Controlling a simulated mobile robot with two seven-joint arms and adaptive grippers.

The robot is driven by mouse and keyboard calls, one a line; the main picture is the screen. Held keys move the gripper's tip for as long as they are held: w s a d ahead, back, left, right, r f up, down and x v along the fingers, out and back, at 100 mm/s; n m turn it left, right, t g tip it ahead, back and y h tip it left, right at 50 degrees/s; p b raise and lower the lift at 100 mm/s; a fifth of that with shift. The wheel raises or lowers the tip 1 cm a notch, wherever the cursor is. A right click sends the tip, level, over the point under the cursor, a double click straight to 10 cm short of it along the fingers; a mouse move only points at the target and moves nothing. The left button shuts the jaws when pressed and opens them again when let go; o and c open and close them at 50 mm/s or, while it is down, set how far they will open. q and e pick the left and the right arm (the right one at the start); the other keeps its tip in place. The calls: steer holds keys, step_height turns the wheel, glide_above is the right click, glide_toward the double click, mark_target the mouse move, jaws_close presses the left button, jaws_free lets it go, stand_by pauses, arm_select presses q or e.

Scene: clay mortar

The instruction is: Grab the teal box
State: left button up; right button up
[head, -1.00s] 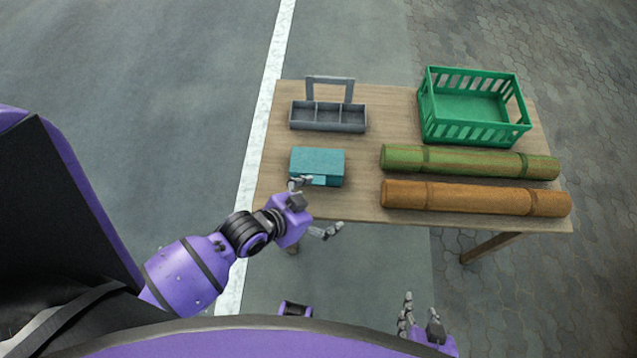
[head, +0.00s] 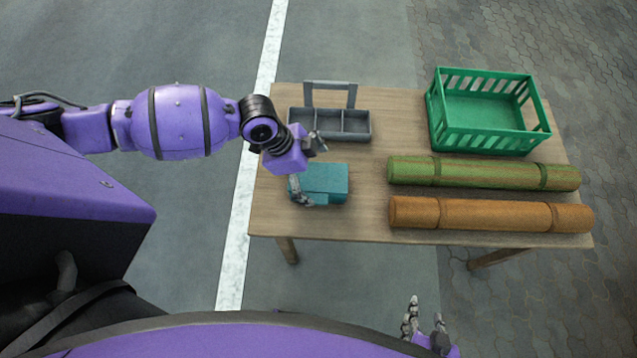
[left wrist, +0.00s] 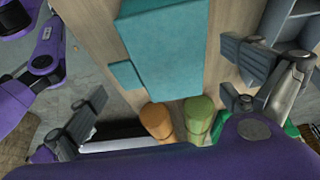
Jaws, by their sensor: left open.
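The teal box (head: 326,184) lies on the wooden table near its left end, in front of the grey caddy. My left gripper (head: 311,170) is open at the left part of the box, with one finger towards the caddy and the other at the box's near side. In the left wrist view the teal box (left wrist: 165,52) shows between the spread fingers of the left gripper (left wrist: 168,92), with a gap on both sides and a small teal tab on one side. My right gripper (head: 424,318) is open and empty, low in front of the table.
The grey caddy (head: 355,124) with its upright handle stands close behind the box. A green crate (head: 487,139) stands at the back right. A green roll (head: 485,173) and an orange roll (head: 475,214) lie to the right of the box. Bare tabletop separates them from the box.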

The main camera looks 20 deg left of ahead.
mark_target(316, 182)
arm_select(q)
steer(key=x, duration=0.4)
steer(key=shift+d+f, duration=0.15)
steer(key=shift+f, duration=0.1)
steer(key=c, duration=1.1)
